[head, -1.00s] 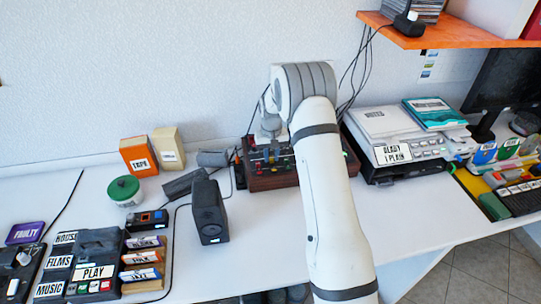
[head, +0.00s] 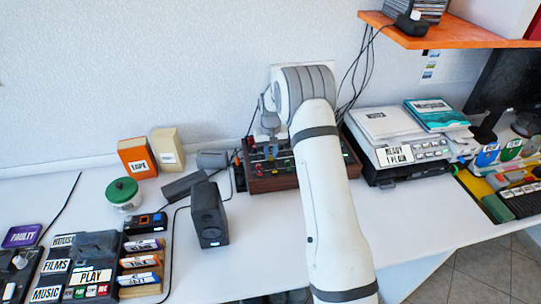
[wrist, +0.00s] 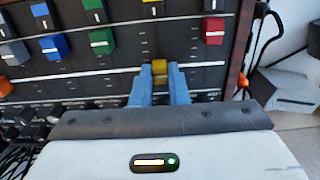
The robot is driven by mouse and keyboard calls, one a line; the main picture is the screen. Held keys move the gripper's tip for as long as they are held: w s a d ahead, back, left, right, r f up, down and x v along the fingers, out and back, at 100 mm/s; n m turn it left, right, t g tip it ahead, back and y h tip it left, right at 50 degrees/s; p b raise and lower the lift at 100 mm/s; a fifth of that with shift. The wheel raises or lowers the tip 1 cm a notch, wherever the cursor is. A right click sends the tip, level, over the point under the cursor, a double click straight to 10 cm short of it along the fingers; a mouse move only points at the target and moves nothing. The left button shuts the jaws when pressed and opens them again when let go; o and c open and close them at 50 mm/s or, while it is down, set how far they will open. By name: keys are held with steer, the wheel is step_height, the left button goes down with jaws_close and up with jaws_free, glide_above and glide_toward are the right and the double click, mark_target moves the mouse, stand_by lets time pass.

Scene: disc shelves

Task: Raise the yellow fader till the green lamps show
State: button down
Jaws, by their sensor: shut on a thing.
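The mixer (head: 272,184) is a dark panel in a wooden case, standing against the wall in the head view. In the wrist view its panel (wrist: 120,73) fills the upper part. The yellow fader (wrist: 160,69) sits low on the panel, below and left of the red fader (wrist: 213,30). My gripper (wrist: 161,80) is shut on the yellow fader, with one blue finger on each side. I cannot make out any lit green lamps on the panel in the wrist view.
Green (wrist: 103,40) and blue (wrist: 50,46) faders stand left of the yellow one. A black speaker (head: 208,215) stands in front of the mixer's left end, and a grey-and-black device (head: 385,145) at its right.

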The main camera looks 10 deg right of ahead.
mark_target(271, 155)
steer(key=c, duration=1.4)
jaws_free()
step_height(271, 155, up, 8)
steer(key=shift+f+b, duration=0.1)
steer(key=shift+b, duration=0.35)
steer(key=s+r+t, duration=0.1)
steer(key=s+r, duration=1.3)
steer(key=s, duration=0.3)
steer(key=s+t, duration=0.1)
steer(key=s, duration=2.1)
steer(key=shift+s+r+t, duration=0.25)
steer(key=shift+r+t, duration=0.1)
steer(key=shift+t, duration=0.05)
